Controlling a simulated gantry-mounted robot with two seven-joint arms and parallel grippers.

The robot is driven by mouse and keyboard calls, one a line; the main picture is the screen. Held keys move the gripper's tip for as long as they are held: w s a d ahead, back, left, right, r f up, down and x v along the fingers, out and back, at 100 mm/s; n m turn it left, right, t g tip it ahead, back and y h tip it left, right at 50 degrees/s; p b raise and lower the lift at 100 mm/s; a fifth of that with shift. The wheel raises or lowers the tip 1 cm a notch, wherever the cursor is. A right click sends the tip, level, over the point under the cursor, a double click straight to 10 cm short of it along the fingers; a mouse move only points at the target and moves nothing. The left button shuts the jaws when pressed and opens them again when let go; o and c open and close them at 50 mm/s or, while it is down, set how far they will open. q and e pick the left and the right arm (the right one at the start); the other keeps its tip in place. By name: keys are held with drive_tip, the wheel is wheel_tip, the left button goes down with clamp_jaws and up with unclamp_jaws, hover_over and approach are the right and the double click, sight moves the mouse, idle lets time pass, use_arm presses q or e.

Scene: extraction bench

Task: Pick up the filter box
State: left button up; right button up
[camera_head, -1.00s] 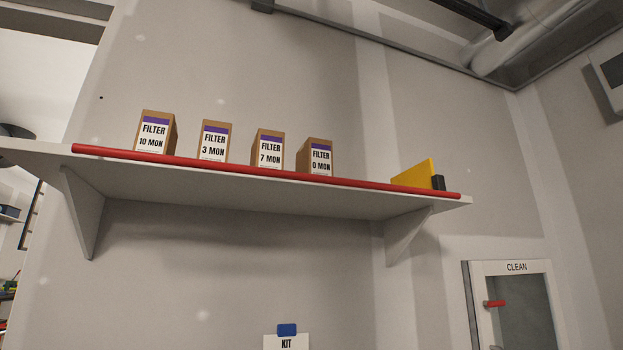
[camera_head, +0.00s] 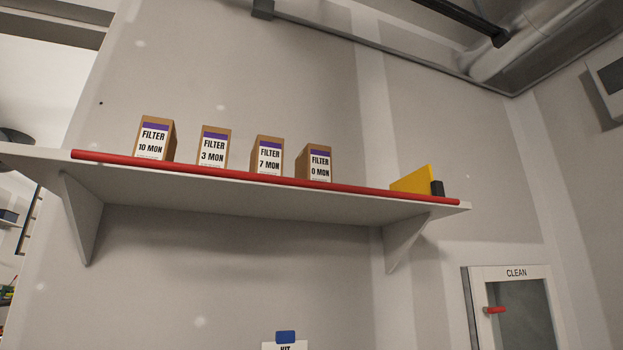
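Several brown filter boxes with white labels and purple bands stand in a row on a wall shelf (camera_head: 260,195). From left to right they are the "FILTER 10 MON" box (camera_head: 155,139), the "FILTER 3 MON" box (camera_head: 214,147), the "FILTER 7 MON" box (camera_head: 269,155) and the "FILTER 0 MON" box (camera_head: 315,163). Their lower edges are partly hidden behind the shelf's red front rail (camera_head: 262,176). Neither of my grippers is in view.
A yellow item (camera_head: 412,180) with a black piece (camera_head: 437,188) beside it stands at the shelf's right end. A "CLEAN" cabinet (camera_head: 515,272) with a red handle is at lower right. A blue clip (camera_head: 285,337) holds a sign at the bottom.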

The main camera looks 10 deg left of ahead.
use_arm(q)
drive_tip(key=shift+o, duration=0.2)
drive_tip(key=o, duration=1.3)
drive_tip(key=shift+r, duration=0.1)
